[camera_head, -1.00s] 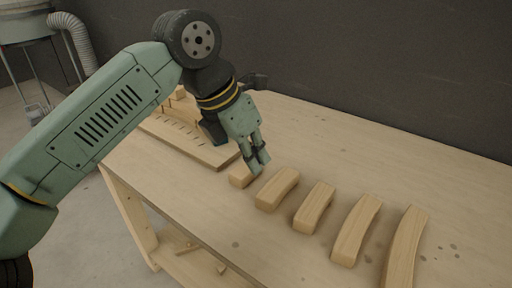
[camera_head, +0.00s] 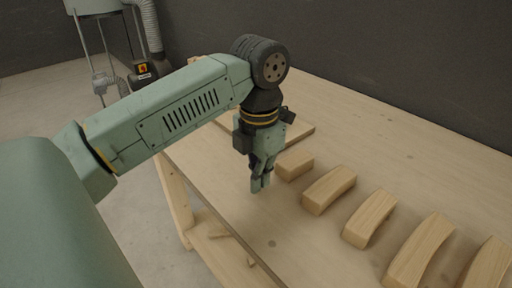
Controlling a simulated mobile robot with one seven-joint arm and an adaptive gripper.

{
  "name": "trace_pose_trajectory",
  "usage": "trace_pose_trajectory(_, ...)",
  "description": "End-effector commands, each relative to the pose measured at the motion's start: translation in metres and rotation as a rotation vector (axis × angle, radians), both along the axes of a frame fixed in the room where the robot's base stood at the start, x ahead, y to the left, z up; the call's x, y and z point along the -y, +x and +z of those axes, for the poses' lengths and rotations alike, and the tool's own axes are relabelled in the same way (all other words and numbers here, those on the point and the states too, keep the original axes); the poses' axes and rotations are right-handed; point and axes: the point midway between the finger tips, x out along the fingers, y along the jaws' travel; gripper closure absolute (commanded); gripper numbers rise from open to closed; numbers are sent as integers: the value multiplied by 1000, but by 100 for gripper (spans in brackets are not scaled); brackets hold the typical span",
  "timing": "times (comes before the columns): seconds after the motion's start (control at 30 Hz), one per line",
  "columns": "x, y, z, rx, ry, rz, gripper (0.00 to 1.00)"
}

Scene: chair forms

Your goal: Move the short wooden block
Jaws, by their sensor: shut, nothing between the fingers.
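The short wooden block (camera_head: 295,165) is the smallest of a row of pale wooden blocks and sits at the row's left end on the wooden table (camera_head: 325,245). My gripper (camera_head: 260,186) points down just left of and in front of this block, near the table's front edge. Its fingers are together with nothing between them. The gripper and the block look apart, but the exact gap is hard to tell.
Longer curved blocks (camera_head: 329,189), (camera_head: 370,217), (camera_head: 421,250) continue the row to the right. A flat wooden board (camera_head: 301,130) lies behind my gripper, partly hidden by my arm. Bare table lies behind the row.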

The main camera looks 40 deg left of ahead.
Motion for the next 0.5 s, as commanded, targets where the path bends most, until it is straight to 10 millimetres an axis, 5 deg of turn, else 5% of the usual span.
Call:
trace_pose_trajectory(0.2,3,28,7,1,1,-5,100)
trace_pose_trajectory(0.5,3,33,6,2,2,-3,100)
